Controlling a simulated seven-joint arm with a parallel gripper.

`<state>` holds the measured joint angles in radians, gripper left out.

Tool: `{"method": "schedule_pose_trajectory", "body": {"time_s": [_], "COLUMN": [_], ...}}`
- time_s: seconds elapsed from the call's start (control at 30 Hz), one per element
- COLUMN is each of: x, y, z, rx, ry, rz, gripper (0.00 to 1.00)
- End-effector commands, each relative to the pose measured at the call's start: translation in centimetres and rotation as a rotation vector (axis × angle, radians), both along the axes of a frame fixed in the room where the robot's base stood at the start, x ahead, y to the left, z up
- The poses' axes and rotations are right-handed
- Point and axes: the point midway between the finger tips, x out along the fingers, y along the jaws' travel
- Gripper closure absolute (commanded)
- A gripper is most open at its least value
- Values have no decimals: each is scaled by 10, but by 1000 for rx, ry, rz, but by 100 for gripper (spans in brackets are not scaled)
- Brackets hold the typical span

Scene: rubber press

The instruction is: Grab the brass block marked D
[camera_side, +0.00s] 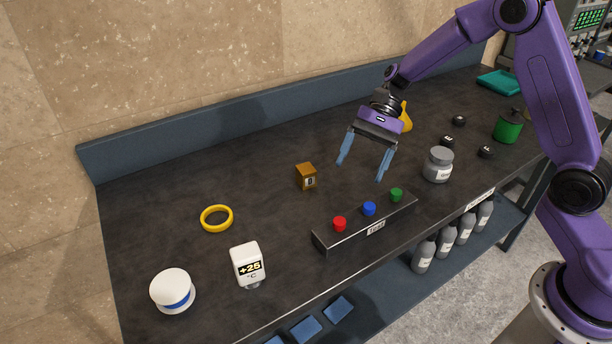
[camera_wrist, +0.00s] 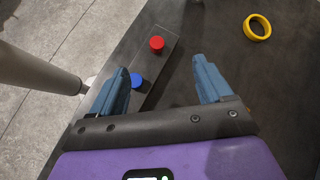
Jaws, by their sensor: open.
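A small brass block (camera_side: 306,170) stands on the dark bench left of centre in the side view. Its front face has a white label with a dark letter too small to read surely. My gripper (camera_side: 361,171) is open and empty, above the bench to the right of the block and apart from it. In the wrist view the open blue fingers of my gripper (camera_wrist: 160,67) have nothing between them in their hold. The block is not clearly visible in the wrist view; only a tiny orange speck shows by the right finger.
A button box (camera_side: 325,240) with red, blue and green buttons stands in front of my gripper. A yellow ring (camera_side: 216,219), a +25 °C display (camera_side: 248,264) and a white round device (camera_side: 172,291) are to the left. A grey jar (camera_side: 438,165) and several dark weights are right.

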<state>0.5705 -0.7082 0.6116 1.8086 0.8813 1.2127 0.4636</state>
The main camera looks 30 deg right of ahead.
Motion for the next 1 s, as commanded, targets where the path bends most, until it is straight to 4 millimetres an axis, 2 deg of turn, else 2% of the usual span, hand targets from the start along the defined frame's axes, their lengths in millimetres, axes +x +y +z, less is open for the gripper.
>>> {"method": "schedule_pose_trajectory", "body": {"time_s": [0.03,0.1,0.2,0.3,0.4,0.53,0.67,1.0], "x": [20,46,80,105,121,131,134,139], "y": [-9,-23,-45,-68,-85,-97,-89,-32], "z": [-7,-15,-25,-34,-41,-45,-49,-73], "rx": [27,72,140,203,250,282,289,286], "ry": [45,102,174,230,265,289,293,293], "rz": [-94,-222,-389,-524,-618,-678,-687,-684], "gripper": [21,21,21,21,21,21,21,21]}}
